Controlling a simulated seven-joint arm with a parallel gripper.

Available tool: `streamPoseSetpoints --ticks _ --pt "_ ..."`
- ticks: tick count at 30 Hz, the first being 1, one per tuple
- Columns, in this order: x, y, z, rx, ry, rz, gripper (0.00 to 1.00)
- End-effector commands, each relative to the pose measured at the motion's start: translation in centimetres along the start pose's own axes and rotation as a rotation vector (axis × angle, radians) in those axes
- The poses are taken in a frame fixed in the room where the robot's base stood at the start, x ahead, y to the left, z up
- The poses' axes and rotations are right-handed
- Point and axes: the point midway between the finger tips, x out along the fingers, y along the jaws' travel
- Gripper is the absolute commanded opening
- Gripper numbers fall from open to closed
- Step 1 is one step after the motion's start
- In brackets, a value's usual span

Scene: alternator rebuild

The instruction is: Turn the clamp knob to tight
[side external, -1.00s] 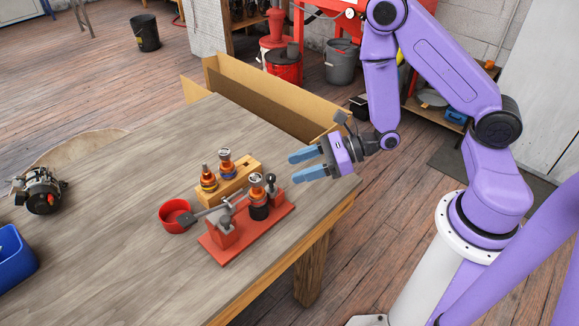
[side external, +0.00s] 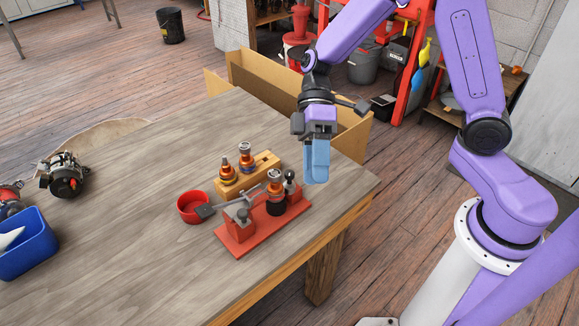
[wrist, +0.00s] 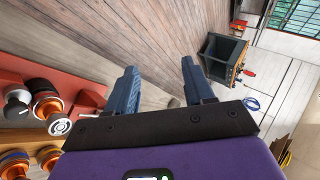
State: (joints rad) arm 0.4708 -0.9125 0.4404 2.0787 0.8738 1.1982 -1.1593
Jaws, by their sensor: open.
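The red clamp fixture (side external: 245,240) lies near the table's front right edge. A black knob with a pale cap (side external: 290,183) stands at its back right end, probably the clamp knob; it also shows at the left of the wrist view (wrist: 17,104). A copper-and-black slip-ring part (side external: 275,193) stands upright beside it on the fixture. A grey lever (side external: 229,204) reaches left across the fixture. My gripper (side external: 316,180) hangs fingers down just right of the knob, apart from it. In the wrist view its fingers (wrist: 161,85) are apart with nothing between them. The knob's setting cannot be read.
A wooden block (side external: 262,166) with two copper parts stands behind the fixture. A red cup (side external: 191,207) sits left, close to the lever's end. A blue bin (side external: 28,262) and an alternator (side external: 64,176) are far left. The table's middle left is clear.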

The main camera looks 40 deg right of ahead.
Motion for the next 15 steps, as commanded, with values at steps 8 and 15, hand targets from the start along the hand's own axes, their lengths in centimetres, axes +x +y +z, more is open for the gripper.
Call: streamPoseSetpoints --ticks 8,15 --pt "-5.8 3.3 -1.5 -0.628 -0.317 0.383 0.53" --pt "-11.3 4.8 -3.6 -0.959 -0.564 0.608 0.53"
